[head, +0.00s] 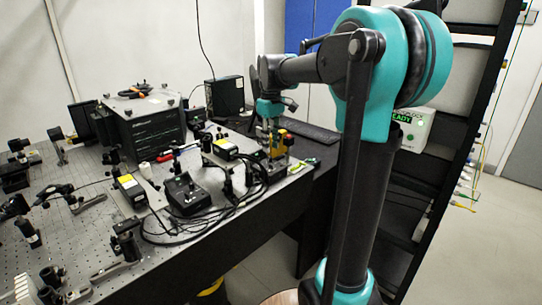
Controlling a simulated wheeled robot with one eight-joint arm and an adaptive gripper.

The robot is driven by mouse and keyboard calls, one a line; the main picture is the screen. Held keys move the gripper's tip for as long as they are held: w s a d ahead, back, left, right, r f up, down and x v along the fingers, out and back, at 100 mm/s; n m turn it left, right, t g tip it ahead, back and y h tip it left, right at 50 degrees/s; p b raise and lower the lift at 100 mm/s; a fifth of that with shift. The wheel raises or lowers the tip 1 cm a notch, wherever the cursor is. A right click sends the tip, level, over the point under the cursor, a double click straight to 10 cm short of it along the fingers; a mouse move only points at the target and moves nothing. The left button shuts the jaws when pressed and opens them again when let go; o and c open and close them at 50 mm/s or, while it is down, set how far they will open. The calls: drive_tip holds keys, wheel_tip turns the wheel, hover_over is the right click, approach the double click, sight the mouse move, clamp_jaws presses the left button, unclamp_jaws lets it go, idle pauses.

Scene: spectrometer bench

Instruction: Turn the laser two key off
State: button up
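The key of laser two is too small to tell in the head view. I cannot tell which belongs to laser two. A black control box (186,194) with small knobs sits between them and the front edge. My arm reaches across to the bench's right end, and my gripper (273,146) points down there, beside or in front of a yellow part (277,150). Its fingers are too small and overlapped to show whether they are open or touching anything.
Black cables (215,222) loop over the bench's front edge. Optics mounts crowd the perforated bench (90,236) on the left. A black rack unit (148,130), a black box (225,95) and a keyboard (308,131) stand behind. A dark shelf frame (480,110) rises at right.

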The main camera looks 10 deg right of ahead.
drive_tip(key=shift+r, duration=2.4)
